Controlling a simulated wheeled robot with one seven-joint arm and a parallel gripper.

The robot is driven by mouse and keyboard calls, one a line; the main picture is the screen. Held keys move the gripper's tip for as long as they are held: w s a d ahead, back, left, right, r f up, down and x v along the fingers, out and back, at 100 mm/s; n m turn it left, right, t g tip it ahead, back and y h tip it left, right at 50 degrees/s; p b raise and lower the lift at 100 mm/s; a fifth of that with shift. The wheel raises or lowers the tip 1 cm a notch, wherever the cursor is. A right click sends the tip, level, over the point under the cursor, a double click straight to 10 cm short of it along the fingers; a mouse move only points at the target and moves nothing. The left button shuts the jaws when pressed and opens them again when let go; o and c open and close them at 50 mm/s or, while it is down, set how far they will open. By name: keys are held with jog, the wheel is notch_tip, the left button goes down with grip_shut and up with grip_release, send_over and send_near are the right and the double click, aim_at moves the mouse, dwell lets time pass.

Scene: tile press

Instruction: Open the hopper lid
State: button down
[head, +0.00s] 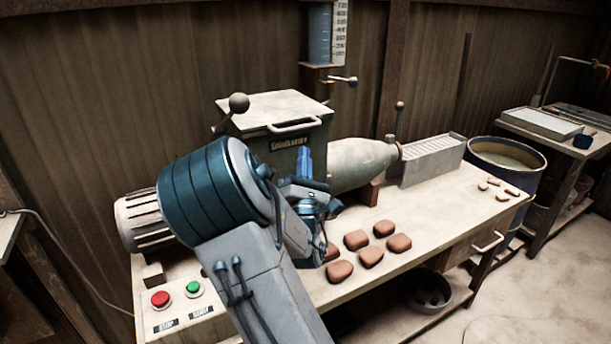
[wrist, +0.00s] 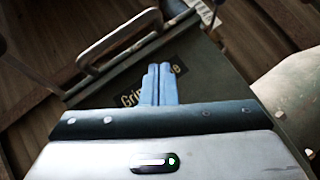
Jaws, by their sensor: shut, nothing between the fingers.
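The hopper is a dark green box; its front wall (head: 283,152) carries a name plate. Its pale, flat lid (head: 270,108) lies closed on top, with a light bar handle (head: 293,127) along the front edge. The handle shows as a metal loop in the wrist view (wrist: 120,38). My gripper (head: 304,152) has its blue fingers together and empty, in front of the hopper wall and below the handle. In the wrist view the fingers (wrist: 159,70) cover part of the name plate, and the handle lies beyond them to the upper left, apart from them.
A ball-ended lever (head: 239,103) stands at the lid's left. A pale rounded barrel (head: 360,162) extends right from the hopper. Several brown clay pieces (head: 370,256) lie on the bench (head: 430,235). Red (head: 160,299) and green (head: 193,287) buttons sit at its front left.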

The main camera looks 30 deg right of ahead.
jog(key=d+r, duration=0.1)
jog(key=w+r, duration=0.1)
jog(key=r, duration=0.1)
jog(key=d+r+p, duration=0.1)
jog(key=shift+w+d+r, duration=0.15)
jog(key=shift+d+r, duration=0.15)
jog(key=shift+d, duration=0.05)
